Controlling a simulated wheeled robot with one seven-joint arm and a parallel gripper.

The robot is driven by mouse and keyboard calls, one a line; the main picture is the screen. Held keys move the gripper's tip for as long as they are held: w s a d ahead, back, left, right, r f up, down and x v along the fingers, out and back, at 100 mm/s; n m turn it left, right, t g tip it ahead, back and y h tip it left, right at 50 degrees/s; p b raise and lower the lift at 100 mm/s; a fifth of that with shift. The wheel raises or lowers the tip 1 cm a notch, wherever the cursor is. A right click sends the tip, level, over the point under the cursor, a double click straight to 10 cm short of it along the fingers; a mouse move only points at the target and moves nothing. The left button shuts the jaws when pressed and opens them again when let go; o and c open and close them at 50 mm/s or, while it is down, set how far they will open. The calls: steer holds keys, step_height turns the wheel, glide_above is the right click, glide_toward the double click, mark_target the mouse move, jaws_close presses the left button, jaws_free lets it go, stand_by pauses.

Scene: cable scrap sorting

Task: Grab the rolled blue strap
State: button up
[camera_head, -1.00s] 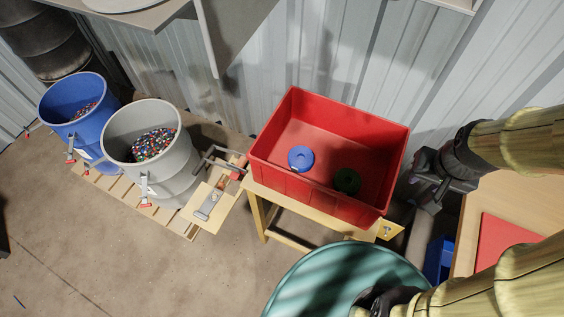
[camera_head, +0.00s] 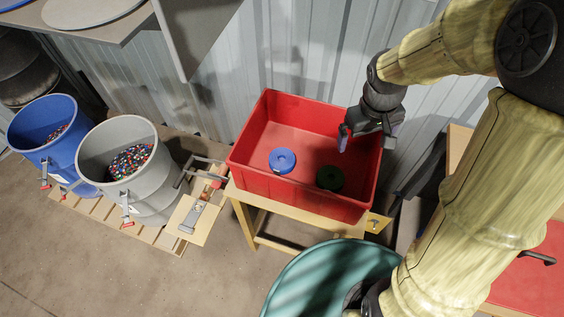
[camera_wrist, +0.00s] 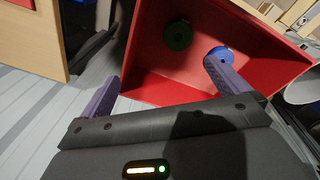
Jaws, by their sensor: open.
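The rolled blue strap (camera_head: 282,160) lies flat on the floor of the red bin, left of a dark green roll (camera_head: 330,178). In the wrist view the blue strap (camera_wrist: 221,54) is partly hidden behind one finger, and the green roll (camera_wrist: 178,35) shows whole. My gripper (camera_head: 366,134) is open and empty. It hangs above the right part of the red bin (camera_head: 246,138), right of and higher than the strap, touching neither roll. In the wrist view the fingers of my gripper (camera_wrist: 160,85) stand wide apart.
The red bin has high walls and stands on a wooden stand (camera_head: 262,208). A grey barrel (camera_head: 97,150) and a blue barrel (camera_head: 28,122) with coloured bits stand at left. A teal round container (camera_head: 300,285) is in front. A corrugated wall (camera_head: 300,60) rises behind.

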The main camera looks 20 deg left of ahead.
steer(key=w+a+f+n+h+b, duration=0.1)
steer(key=a+f+n, duration=0.2)
steer(key=a, duration=0.6)
steer(key=w+a+f+n+h+b, duration=0.1)
steer(key=w+a+f+n, duration=0.1)
steer(key=a+n, duration=0.4)
steer(key=w+a+f+n+h+b, duration=0.2)
steer(key=a+f+n, duration=0.2)
steer(key=a, duration=0.9)
steer(key=shift+a+f+n, duration=0.25)
steer(key=shift+n, duration=0.05)
steer(key=p, duration=0.2)
glide_above(283, 158)
steer(key=a, duration=0.3)
steer(key=f, duration=1.1)
steer(key=shift+d+f, duration=0.15)
steer(key=shift+d, duration=0.05)
steer(key=shift+s+p+x, duration=0.1)
steer(key=shift+p+x, duration=0.3)
steer(key=shift+x, duration=0.9)
steer(key=shift+s+p+x, duration=0.15)
steer(key=shift+p+x, duration=0.25)
steer(key=shift+x, duration=0.95)
steer(key=shift+s+d, duration=0.1)
steer(key=shift+d, duration=0.05)
